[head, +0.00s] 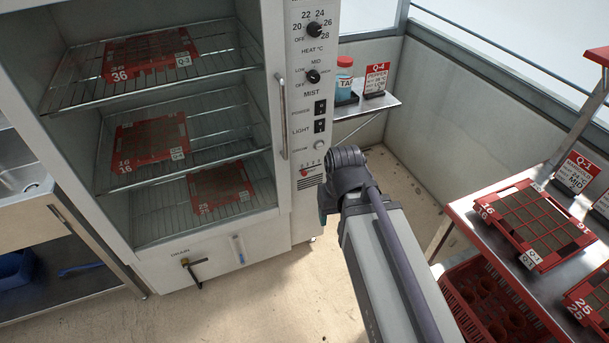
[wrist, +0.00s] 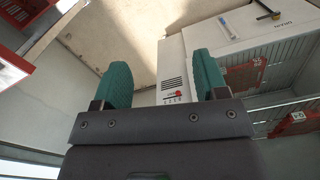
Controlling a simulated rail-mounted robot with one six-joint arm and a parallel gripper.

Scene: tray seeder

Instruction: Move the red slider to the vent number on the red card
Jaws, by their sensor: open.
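The red slider (head: 304,173) is on the cabinet's control panel, below the row of vent numbers and above the black vent slots. It sits towards the left end of its track in the head view; its exact number is too small to tell. It also shows in the wrist view (wrist: 179,94), between the fingertips in the picture but beyond them. My gripper (wrist: 163,78) is open and empty, its teal fingers apart.
A door handle (head: 282,115) stands out beside the panel. A red-lidded bottle (head: 344,78) stands beside the Q-4 card. At right, a bench (head: 459,213) bears red trays and further red-topped cards (head: 577,172).

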